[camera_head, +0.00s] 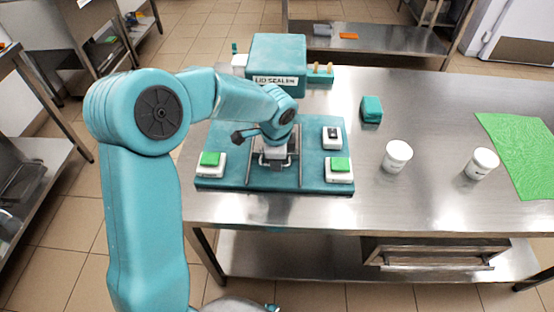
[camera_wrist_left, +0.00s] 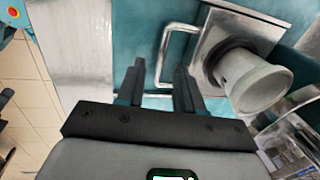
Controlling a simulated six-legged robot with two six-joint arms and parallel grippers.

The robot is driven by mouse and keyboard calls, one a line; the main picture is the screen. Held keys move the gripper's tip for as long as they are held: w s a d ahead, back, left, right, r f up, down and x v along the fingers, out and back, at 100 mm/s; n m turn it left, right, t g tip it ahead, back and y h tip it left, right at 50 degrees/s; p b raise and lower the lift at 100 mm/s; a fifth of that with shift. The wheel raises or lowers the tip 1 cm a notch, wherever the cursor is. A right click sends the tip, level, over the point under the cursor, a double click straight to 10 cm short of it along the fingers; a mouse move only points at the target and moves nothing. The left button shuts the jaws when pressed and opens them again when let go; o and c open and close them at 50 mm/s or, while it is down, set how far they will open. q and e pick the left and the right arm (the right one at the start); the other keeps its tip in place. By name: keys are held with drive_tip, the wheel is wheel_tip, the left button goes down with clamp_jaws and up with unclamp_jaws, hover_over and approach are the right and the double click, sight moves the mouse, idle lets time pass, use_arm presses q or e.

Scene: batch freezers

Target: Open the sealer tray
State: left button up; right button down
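The lid sealer (camera_head: 277,62) is a teal machine with a flat teal base at the back left of the steel table. Its metal sealer tray (camera_wrist_left: 222,35) shows in the left wrist view, with a white cup (camera_wrist_left: 258,82) seated in it. A U-shaped metal handle (camera_wrist_left: 177,28) sticks out from the tray's edge. My left gripper (camera_wrist_left: 159,68) is open, its two dark fingers apart, with the handle's outer bar showing between the fingertips. Whether they touch it, I cannot tell. In the head view my wrist covers much of the tray. My right gripper is not in view.
White-and-green button boxes (camera_head: 340,166) sit on the base's corners. A teal block (camera_head: 372,109), two white tubs (camera_head: 397,155) and a green mat (camera_head: 522,150) lie to the right. The table's front edge is clear.

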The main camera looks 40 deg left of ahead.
use_arm(q)
drive_tip(key=shift+w+a+f, duration=0.1)
drive_tip(key=shift+a+f, duration=0.05)
drive_tip(key=shift+f, duration=0.5)
clamp_jaws()
drive_tip(key=shift+w, duration=0.1)
idle(0.9)
